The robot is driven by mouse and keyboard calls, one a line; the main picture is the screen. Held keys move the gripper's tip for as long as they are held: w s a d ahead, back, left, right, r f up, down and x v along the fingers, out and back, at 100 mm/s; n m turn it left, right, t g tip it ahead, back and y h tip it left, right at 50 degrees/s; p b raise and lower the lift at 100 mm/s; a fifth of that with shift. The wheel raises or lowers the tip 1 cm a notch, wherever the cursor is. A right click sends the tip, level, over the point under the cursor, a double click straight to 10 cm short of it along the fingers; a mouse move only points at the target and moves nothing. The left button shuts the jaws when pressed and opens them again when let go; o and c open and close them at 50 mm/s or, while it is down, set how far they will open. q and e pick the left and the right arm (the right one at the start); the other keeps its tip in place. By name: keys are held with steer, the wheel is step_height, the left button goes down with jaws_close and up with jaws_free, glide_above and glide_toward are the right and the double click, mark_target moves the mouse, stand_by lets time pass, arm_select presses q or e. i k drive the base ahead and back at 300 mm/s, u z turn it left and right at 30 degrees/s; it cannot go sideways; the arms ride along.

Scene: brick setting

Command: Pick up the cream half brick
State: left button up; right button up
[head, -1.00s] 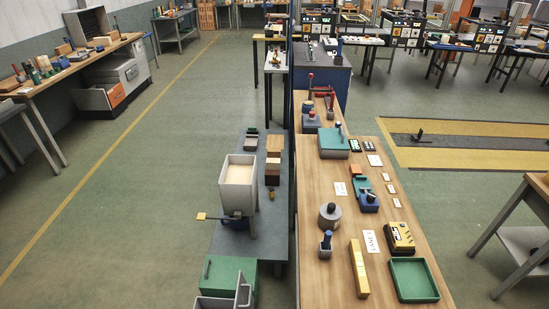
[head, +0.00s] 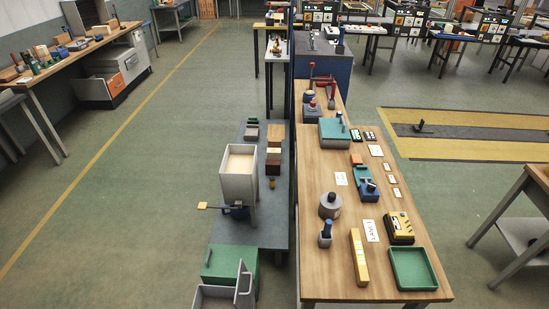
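I cannot pick out the cream half brick with certainty. A row of brick-like blocks, tan to dark brown, stands on the dark grey bench (head: 228,231) in the middle; a tan block (head: 276,133) is at its far end and a reddish-brown block (head: 273,155) is nearer. More tan blocks lie on the wooden bench (head: 97,46) at the far left, too small to tell apart. Neither of my grippers is in the head view.
A grey bin (head: 238,185) with cream-coloured contents stands on the grey bench, a green box (head: 222,262) nearer. The wooden table (head: 320,275) at right holds a yellow bar (head: 358,258), a green tray (head: 413,286) and tools. Green floor at left is clear.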

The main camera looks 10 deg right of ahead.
mark_target(274, 153)
steer(key=u, duration=2.35)
steer(key=i, duration=2.75)
steer(key=z, duration=2.7)
steer(key=i, duration=1.7)
